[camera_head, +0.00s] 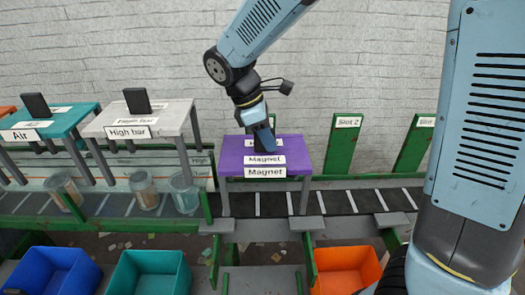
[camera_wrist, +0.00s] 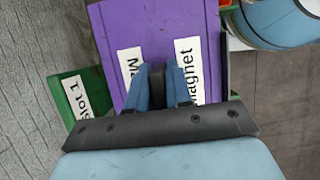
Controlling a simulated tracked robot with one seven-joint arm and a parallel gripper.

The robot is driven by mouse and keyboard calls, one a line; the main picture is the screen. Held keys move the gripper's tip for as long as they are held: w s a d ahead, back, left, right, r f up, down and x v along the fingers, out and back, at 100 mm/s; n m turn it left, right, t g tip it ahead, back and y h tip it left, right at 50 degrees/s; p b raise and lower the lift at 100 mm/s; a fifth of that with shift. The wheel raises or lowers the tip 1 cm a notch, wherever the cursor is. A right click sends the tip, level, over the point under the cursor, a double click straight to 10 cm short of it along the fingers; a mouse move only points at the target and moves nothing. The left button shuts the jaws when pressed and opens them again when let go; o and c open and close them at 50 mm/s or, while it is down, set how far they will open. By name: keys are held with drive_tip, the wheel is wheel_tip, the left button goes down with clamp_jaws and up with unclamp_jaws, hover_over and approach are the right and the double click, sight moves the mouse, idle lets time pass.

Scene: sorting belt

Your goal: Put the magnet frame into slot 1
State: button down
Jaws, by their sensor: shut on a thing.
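The magnet frame (camera_head: 233,160) is a purple table-like piece with grey legs and white "Magnet" labels. My gripper (camera_head: 266,141) is shut on its dark handle, and the frame is upright over the dark belt. In the wrist view my gripper (camera_wrist: 165,82) has its blue fingers either side of the handle, above the purple top (camera_wrist: 150,22). A green panel labelled "Slot 1" (camera_wrist: 70,90) shows beside the frame there; in the head view the frame mostly hides this place. I cannot tell whether the legs rest on the supports.
A teal "Air" frame (camera_head: 68,122) and a white "High bar" frame (camera_head: 172,117) stand at left, with several cups near them. The green "Slot 2" panel (camera_head: 342,150) is at right. Blue (camera_head: 58,258), teal (camera_head: 128,262) and orange (camera_head: 350,258) bins stand in front.

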sight(264, 152)
drive_tip(key=shift+w+a+f, duration=0.2)
drive_tip(key=shift+a+f, duration=0.05)
drive_tip(key=shift+f, duration=0.15)
drive_tip(key=shift+w+a+f, duration=0.2)
drive_tip(key=shift+f, duration=1.75)
drive_tip(key=c, duration=1)
unclamp_jaws()
drive_tip(key=shift+f, duration=0.1)
drive_tip(key=shift+c, duration=0.2)
drive_tip(key=v, duration=1.2)
